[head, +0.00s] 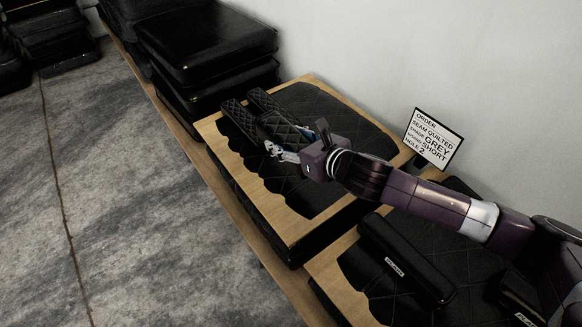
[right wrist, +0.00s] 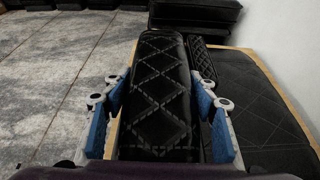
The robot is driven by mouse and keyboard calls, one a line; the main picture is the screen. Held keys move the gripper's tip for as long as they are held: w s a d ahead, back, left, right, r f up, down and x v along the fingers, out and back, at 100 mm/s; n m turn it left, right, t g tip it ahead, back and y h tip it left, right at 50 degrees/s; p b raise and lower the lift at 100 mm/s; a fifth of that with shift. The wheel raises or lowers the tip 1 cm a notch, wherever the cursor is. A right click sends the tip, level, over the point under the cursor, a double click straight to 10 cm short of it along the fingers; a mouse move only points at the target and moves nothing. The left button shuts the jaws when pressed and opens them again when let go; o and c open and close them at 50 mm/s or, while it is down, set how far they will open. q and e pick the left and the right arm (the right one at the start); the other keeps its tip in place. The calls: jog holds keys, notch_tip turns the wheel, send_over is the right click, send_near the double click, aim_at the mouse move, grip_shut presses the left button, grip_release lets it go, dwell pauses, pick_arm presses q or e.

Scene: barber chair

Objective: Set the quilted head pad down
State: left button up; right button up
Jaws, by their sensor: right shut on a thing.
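My right gripper (head: 297,137) is shut on the black quilted head pad (right wrist: 158,95), a finger on each long side. In the head view, the held pad (head: 282,127) is partly covered by the gripper, over a wood-edged board (head: 213,128) with a black quilted cushion (head: 350,128). I cannot tell whether the pad touches what is under it. A similar pad (right wrist: 203,60) shows just right of the held one in the right wrist view. My left gripper is not in view.
An order card (head: 432,138) reading quilted, grey, short stands by the wall. Stacked black cushions (head: 205,45) rise beyond the board. A nearer board holds smooth, labelled black pads (head: 405,262). The quilted cushion has bare room near the wall. Grey floor (head: 150,200) lies left.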

aim_at(288, 186)
notch_tip(288, 186, down, 15)
jog(key=shift+r+b, duration=0.2)
jog(key=shift+b, duration=0.3)
jog(key=o, duration=0.9)
jog(key=shift+f, duration=0.2)
jog(key=o, duration=0.5)
